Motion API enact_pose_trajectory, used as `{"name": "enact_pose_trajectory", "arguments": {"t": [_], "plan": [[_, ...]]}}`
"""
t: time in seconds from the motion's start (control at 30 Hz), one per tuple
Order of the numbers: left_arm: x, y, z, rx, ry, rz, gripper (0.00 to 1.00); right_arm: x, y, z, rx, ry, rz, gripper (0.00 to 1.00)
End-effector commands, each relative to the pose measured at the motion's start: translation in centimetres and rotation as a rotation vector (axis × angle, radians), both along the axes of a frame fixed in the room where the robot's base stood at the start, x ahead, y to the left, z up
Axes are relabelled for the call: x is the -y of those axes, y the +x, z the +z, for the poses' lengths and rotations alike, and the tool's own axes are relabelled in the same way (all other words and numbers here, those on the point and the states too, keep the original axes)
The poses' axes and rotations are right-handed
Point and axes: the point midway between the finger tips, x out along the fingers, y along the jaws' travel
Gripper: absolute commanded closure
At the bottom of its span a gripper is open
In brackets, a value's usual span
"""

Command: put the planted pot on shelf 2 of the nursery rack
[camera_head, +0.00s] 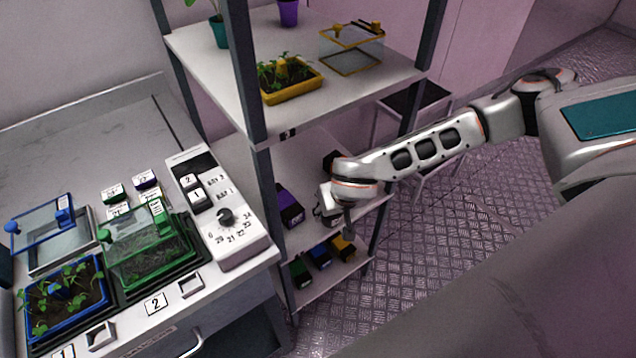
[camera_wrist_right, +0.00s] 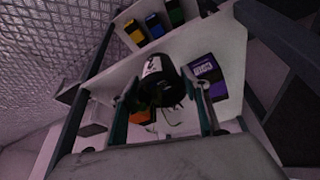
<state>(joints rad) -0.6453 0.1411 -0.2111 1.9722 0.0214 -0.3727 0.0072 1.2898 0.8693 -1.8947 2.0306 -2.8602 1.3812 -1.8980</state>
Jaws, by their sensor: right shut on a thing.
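The nursery rack (camera_head: 220,75) stands in the middle of the head view, with a top shelf, a middle shelf and a low shelf. My right gripper (camera_head: 335,208) reaches in from the right at the middle shelf. In the right wrist view its fingers (camera_wrist_right: 162,112) are shut on a dark pot (camera_wrist_right: 160,85) with a white label; thin dark strands, perhaps the plant, show at its end. The arm mostly hides this pot in the head view. I cannot tell whether it touches the shelf. My left gripper is not in view.
A purple box (camera_head: 288,205) sits on the middle shelf, left of my gripper. The low shelf holds green, blue and yellow boxes (camera_head: 319,257). The top shelf has a yellow seedling tray (camera_head: 292,94) and pots. A bench (camera_head: 120,130) with trays stands left.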

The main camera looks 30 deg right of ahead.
Motion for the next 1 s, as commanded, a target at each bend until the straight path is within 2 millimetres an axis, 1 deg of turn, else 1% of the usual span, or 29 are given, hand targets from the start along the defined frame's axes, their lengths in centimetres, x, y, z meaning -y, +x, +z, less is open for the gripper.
{"name": "enact_pose_trajectory", "arguments": {"t": [0.2,0.37,0.53,0.6,0.73,0.8,0.9,1.0], "plan": [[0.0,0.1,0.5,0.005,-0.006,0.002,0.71,0.5,2.3,-0.1,-0.003,0.002,-0.006,0.75],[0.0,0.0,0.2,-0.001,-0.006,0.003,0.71,0.8,4.5,-0.1,-0.002,0.002,-0.004,0.75],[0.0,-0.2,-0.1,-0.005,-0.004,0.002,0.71,1.2,7.2,-0.2,-0.004,0.003,-0.005,0.75],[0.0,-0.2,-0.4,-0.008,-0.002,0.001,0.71,1.4,8.9,-0.2,-0.001,0.003,-0.003,0.75],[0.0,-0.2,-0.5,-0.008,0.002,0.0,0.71,1.9,11.1,-0.2,-0.001,0.001,-0.002,0.75],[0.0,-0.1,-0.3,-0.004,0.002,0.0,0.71,2.0,11.8,-0.1,-0.001,0.001,-0.001,0.75],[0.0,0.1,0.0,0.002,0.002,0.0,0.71,2.1,12.3,-0.1,-0.001,0.001,-0.001,0.75],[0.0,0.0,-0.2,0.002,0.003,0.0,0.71,2.1,12.3,-0.9,-0.003,0.002,0.001,0.75]]}}
